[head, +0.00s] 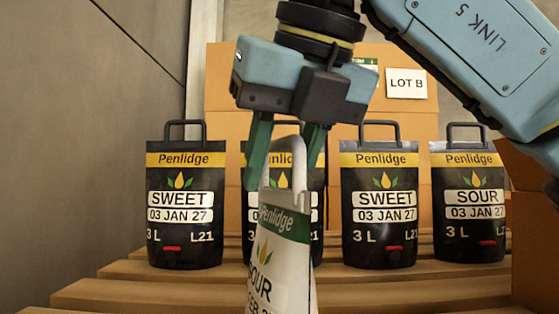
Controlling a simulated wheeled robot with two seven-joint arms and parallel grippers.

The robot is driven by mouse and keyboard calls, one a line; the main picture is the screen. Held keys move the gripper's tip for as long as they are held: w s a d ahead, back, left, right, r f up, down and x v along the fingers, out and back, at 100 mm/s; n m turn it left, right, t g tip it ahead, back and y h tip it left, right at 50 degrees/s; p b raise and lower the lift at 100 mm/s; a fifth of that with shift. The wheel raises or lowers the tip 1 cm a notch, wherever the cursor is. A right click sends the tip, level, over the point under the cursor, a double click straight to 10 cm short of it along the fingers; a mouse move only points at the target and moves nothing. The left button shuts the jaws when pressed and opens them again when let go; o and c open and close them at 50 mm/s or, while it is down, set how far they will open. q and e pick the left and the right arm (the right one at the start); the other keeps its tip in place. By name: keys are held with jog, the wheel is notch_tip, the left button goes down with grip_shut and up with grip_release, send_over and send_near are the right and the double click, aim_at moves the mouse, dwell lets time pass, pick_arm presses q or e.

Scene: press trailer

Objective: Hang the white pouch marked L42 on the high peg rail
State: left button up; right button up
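A white pouch (281,277) with a green band reading Penlidge and the word SOUR stands out in front at the lower middle. It is turned partly away from me, and its lower part is cut off by the frame. Its L code does not show. My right gripper (287,178) points down from above, its green fingers on either side of the pouch's pale handle loop (286,143). The fingers are spread apart, but I cannot tell whether they clamp the handle. My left gripper and the high peg rail are not in view.
Black pouches with raised handles stand in a row on the slats (155,291): SWEET (185,228) at left, one partly hidden behind the white pouch, SWEET (379,231), and SOUR (468,228) at right. Cardboard boxes (222,90), one labelled LOT B, stand behind. A grey wall is left.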

jog(key=shift+r, duration=0.2)
jog(key=v, duration=1.1)
jog(key=shift+s+d+r, duration=0.2)
jog(key=shift+s+r, duration=0.05)
jog(key=shift+r, duration=0.05)
